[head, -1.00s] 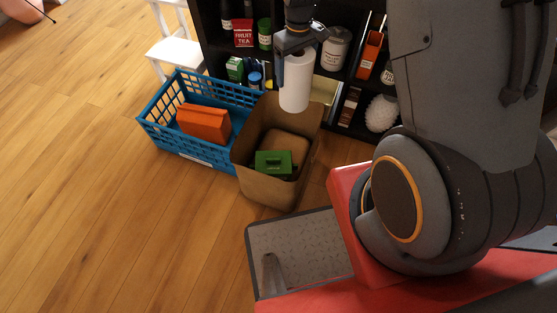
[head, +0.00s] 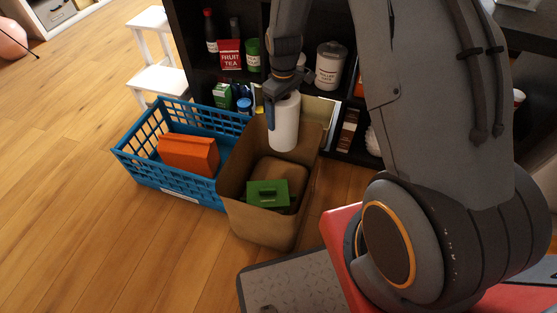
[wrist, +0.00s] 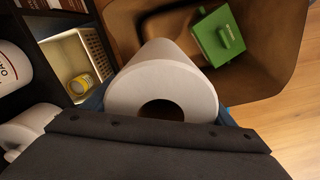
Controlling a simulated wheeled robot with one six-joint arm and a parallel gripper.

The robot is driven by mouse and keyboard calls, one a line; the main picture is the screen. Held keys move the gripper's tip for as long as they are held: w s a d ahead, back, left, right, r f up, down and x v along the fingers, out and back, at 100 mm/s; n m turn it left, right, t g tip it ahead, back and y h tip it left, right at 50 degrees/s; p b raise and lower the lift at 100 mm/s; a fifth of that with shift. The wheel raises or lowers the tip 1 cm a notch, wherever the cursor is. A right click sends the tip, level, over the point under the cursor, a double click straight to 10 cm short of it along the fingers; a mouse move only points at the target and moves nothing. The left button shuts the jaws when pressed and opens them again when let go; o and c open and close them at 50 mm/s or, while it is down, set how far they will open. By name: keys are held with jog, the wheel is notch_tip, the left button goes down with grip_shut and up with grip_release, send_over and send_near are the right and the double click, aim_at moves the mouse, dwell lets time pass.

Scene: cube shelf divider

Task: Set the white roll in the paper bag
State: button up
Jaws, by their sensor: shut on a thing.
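The white roll (head: 284,124) is upright in my gripper (head: 284,100), which is shut on it. The open brown paper bag (head: 233,188) stands on the floor below. In the head view the roll overlaps the bag's back part, its lower end around the height of the back rim. In the wrist view the roll (wrist: 165,88) is seen from its top end, with the bag (wrist: 285,45) beyond it. A green box with a handle (head: 267,194) and a tan rounded item (head: 281,171) lie inside the bag. My gripper's fingertips are partly hidden by the roll.
A blue crate (head: 128,163) holding an orange item (head: 188,154) stands left of the bag. Behind is a dark shelf with jars, bottles and packets, including a canister (head: 330,66). A white step stool (head: 157,80) stands at the back left. Open floor lies at the left.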

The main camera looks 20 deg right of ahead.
notch_tip(320, 180, down, 15)
jog(key=b, duration=0.2)
jog(key=shift+b, duration=0.4)
jog(key=o, duration=0.7)
jog(key=shift+f, duration=0.1)
jog(key=shift+o, duration=0.8)
